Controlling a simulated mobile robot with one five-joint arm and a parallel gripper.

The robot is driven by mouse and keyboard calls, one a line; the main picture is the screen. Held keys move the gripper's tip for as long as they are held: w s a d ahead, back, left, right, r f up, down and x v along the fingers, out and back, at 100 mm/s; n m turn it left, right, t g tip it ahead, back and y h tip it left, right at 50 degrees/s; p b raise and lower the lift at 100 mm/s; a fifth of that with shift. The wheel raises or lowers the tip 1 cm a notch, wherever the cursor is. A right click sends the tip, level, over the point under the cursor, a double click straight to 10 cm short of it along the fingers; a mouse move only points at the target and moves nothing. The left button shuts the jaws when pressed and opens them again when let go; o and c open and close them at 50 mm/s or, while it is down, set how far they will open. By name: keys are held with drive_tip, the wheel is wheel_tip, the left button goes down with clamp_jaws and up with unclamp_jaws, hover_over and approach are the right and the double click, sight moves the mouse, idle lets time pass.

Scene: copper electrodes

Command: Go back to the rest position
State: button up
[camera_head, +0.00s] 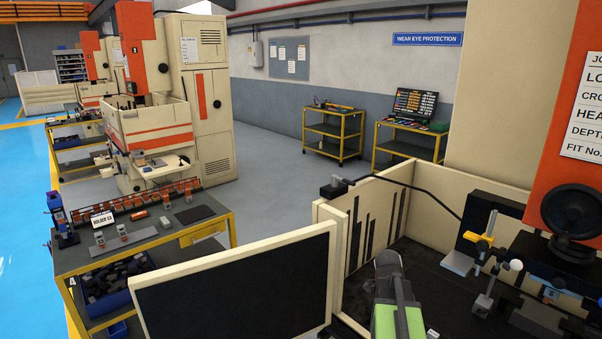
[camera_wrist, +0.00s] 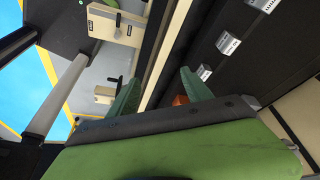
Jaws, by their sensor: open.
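My gripper (camera_wrist: 162,88) is open in the wrist view, with its two green fingers spread apart. A small orange patch (camera_wrist: 180,100) shows near the base of the right finger; I cannot tell what it is. In the head view my green and grey arm (camera_head: 397,300) reaches into the cream-walled machine tank at the lower right. The fingertips are hard to make out there, and I see nothing held. A row of orange-and-dark holders (camera_head: 158,198) stands on the workbench at the left, beside a white label card (camera_head: 103,219).
A cream-framed dark panel (camera_head: 240,285) stands left of my arm. A yellow clamp (camera_head: 484,243) and a black round machine head (camera_head: 572,222) stand to its right. Yellow carts (camera_head: 334,131) stand by the far wall. The grey floor (camera_head: 275,175) between is clear.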

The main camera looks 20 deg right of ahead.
drive_tip(key=w+a+n+t+y, duration=0.1)
drive_tip(key=w+a+n, duration=0.1)
drive_tip(key=a+n, duration=0.6)
drive_tip(key=w+a+f+n+y, duration=0.1)
drive_tip(key=w+a+n, duration=0.2)
drive_tip(key=a+n, duration=0.6)
drive_tip(key=w+a+f+n+t+y, duration=0.1)
drive_tip(key=w+a+n, duration=0.2)
drive_tip(key=a+n, duration=0.5)
drive_tip(key=a, duration=1)
drive_tip(key=shift+a+t, duration=0.3)
drive_tip(key=shift+a, duration=0.1)
drive_tip(key=shift+w, duration=0.1)
